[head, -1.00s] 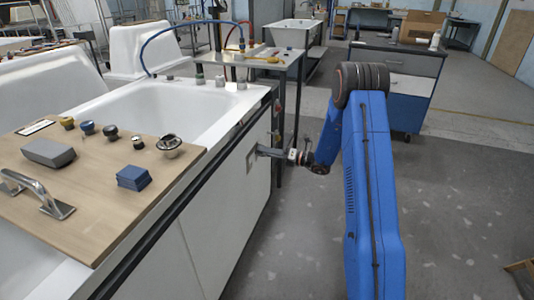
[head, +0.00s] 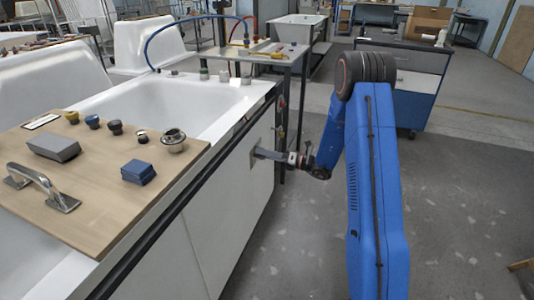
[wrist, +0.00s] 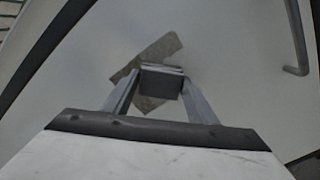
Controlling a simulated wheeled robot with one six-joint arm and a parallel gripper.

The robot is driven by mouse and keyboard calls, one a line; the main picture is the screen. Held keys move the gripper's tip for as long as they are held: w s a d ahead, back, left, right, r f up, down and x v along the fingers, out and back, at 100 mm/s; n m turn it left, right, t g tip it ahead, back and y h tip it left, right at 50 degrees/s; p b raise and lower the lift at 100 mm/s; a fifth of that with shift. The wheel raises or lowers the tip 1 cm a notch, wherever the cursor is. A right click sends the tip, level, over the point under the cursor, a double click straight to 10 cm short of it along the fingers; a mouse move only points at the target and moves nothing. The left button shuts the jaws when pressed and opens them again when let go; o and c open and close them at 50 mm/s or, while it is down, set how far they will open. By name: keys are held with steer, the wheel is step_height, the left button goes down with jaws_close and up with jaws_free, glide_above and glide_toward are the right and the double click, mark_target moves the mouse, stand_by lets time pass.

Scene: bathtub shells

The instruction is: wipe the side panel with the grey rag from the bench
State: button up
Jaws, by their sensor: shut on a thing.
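The white side panel (head: 262,195) is the tub's upright outer side, below a dark rail. My gripper (wrist: 160,88) is shut on the folded grey rag (wrist: 161,81) and holds it at the panel; whether the rag presses on it I cannot tell. A grey-brown smear (wrist: 158,53) shows on the panel behind and around the rag. In the head view my gripper (head: 262,153) reaches the panel from the right, near its far end. The rag is too small to make out clearly there.
A wooden board (head: 95,215) across the tub carries a grey block (head: 53,146), a blue stack (head: 138,172), several knobs and a metal handle (head: 45,190). A metal table (head: 268,55) stands beyond the panel's far end. The floor right of the panel is clear.

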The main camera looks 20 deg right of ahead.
steer(key=shift+s+a, duration=0.8)
steer(key=shift+s, duration=0.3)
steer(key=shift+s+a, duration=0.8)
steer(key=shift+s, duration=0.25)
steer(key=shift+s+a, duration=0.8)
steer(key=shift+s, duration=0.3)
steer(key=shift+r, duration=1)
steer(key=shift+w+d, duration=1.45)
steer(key=shift+w, duration=0.5)
steer(key=shift+w+d, duration=1.4)
steer(key=shift+w, duration=0.6)
steer(key=shift+w+d, duration=1.45)
steer(key=shift+w, duration=0.5)
steer(key=shift+v, duration=3)
steer(key=shift+s, duration=0.1)
steer(key=v, duration=0.3)
